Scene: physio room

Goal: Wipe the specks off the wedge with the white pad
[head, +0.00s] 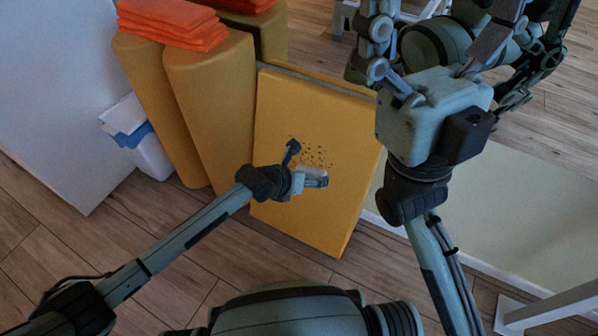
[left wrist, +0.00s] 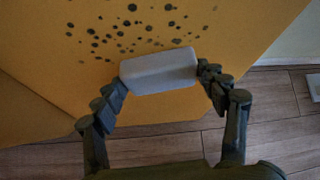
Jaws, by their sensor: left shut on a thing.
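The wedge (head: 318,112) is a yellow-orange foam block standing on the floor with its broad face towards me. Dark specks (head: 318,156) cluster near the middle of that face; several also show in the left wrist view (left wrist: 130,22). My left gripper (head: 307,177) is shut on the white pad (left wrist: 160,71), with a finger at each end of it. The pad is at the lower edge of the specks, at or very close to the face; I cannot tell whether it touches. My right gripper (head: 438,35) is raised at the upper right, its fingers spread, tips partly cut off.
Yellow rolls (head: 207,100) stand left of the wedge, with folded orange towels (head: 172,20) on top. A white bin (head: 150,150) stands further left by a pale cabinet (head: 60,90). A white leg and foot (head: 545,310) are at the lower right. Wooden floor in front is clear.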

